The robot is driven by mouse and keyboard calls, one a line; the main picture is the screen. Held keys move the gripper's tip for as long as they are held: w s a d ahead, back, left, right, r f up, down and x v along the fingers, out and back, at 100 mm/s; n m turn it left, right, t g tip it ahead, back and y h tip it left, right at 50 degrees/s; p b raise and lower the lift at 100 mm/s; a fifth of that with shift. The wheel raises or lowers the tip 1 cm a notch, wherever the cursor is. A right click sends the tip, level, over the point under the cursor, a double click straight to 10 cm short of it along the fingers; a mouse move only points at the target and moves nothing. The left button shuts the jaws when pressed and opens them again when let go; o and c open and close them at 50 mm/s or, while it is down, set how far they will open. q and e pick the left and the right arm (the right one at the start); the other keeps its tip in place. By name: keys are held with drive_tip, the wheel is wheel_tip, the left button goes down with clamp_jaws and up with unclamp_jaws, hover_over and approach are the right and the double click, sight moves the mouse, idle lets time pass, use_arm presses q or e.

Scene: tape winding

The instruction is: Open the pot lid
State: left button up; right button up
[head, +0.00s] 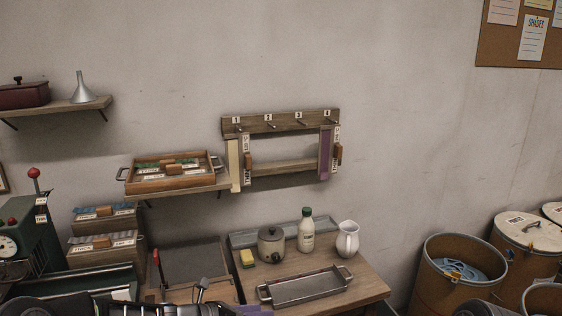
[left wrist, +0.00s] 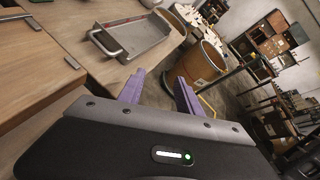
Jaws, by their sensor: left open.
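A small dark grey pot (head: 271,247) stands on the wooden table, with its round lid (head: 270,232) and knob on top. It is between a yellow sponge and a white bottle. My left gripper (left wrist: 158,92) is open, with two purple fingers spread apart and nothing between them. In the head view only a bit of its purple (head: 255,311) shows at the bottom edge, in front of and below the pot, well apart from it. The pot is not seen in the left wrist view. My right gripper is not in view.
A metal tray (head: 306,287) lies in front of the pot; it also shows in the left wrist view (left wrist: 140,40). A white bottle (head: 306,236) with a green cap and a white pitcher (head: 347,239) stand right of the pot, a yellow sponge (head: 247,258) left.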

use_arm(q)
drive_tip(key=s+f+m+g+y, duration=0.55)
drive_tip(key=s+f+m, duration=0.75)
drive_tip(key=s+f, duration=0.8)
drive_tip(key=s+f+m, duration=0.2)
drive_tip(key=s+m, duration=0.5)
drive_tip(key=s+a+f+m+y, duration=0.1)
drive_tip(key=s+f+m, duration=0.1)
drive_tip(key=s+m, duration=0.5)
drive_tip(key=shift+s+m+g, duration=0.4)
drive_tip(key=shift+s+g, duration=0.05)
drive_tip(key=shift+o, duration=0.2)
drive_tip(key=shift+f+y, duration=0.1)
drive_tip(key=shift+y, duration=0.15)
